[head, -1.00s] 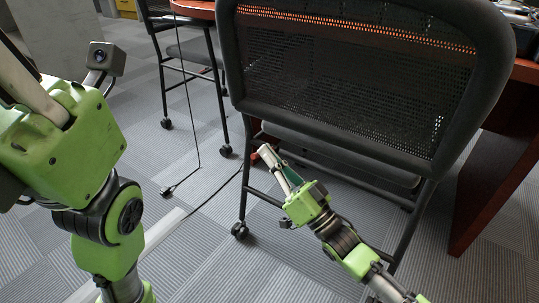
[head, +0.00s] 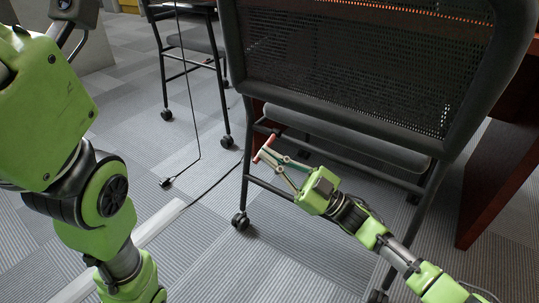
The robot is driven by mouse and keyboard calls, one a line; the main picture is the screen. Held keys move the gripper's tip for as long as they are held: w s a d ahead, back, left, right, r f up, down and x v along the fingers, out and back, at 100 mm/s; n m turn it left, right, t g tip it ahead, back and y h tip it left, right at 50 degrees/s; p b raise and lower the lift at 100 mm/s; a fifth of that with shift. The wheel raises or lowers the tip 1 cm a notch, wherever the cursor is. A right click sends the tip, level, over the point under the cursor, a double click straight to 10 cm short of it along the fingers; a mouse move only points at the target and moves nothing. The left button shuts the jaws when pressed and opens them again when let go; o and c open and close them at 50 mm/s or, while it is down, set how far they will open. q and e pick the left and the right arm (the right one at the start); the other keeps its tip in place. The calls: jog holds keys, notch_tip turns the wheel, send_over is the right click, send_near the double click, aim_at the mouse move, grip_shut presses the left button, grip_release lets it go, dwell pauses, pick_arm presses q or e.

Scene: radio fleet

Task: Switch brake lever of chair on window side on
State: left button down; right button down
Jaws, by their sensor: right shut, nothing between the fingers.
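A dark office chair (head: 345,65) with a mesh back stands close in front of me, its back toward me. Its near left caster (head: 240,220) is on the carpet, and another caster (head: 377,297) is at the bottom edge. The brake lever is too small to tell. My right gripper (head: 266,149) is shut and empty, pointing up and left beside the chair's left leg, below the seat and above the left caster. I cannot tell whether it touches the frame. My left arm fills the left side, but its gripper is out of view.
A second chair (head: 195,40) on casters stands further back. A dark cable (head: 198,130) hangs to the floor and a pale floor strip (head: 160,222) runs near my left arm. A reddish-brown desk panel (head: 510,190) stands at the right. Carpet left of the chair is mostly free.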

jog(key=shift+r, duration=0.1)
notch_tip(320, 180, up, 10)
dwell(0.5)
